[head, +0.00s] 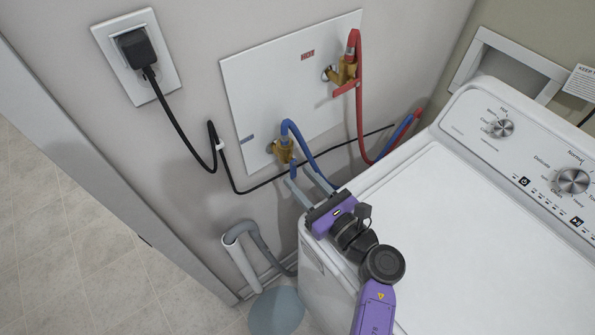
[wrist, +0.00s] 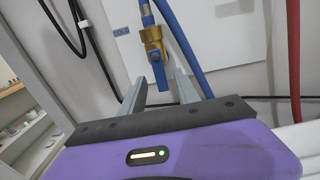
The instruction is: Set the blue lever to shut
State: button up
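The blue lever (head: 293,170) hangs straight down from the brass cold-water valve (head: 282,151) at the lower left of the white wall panel. In the wrist view the blue lever (wrist: 161,75) points down from the brass body (wrist: 151,42). My gripper (head: 300,175) reaches over the washer's back left corner toward the wall. Its two grey fingers are apart, and the lever shows between their tips in the wrist view. I cannot tell whether either finger touches it.
A blue hose (head: 306,150) curves from the cold valve. The hot valve has a red lever (head: 346,88) and a red hose (head: 360,120). A black cord (head: 180,122) runs along the wall below. The white washer (head: 430,200) fills the right. A grey drain hose (head: 262,245) is below.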

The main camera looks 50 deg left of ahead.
jog(key=shift+w+a, duration=0.1)
jog(key=shift+a, duration=0.9)
jog(key=shift+c, duration=0.2)
grip_shut()
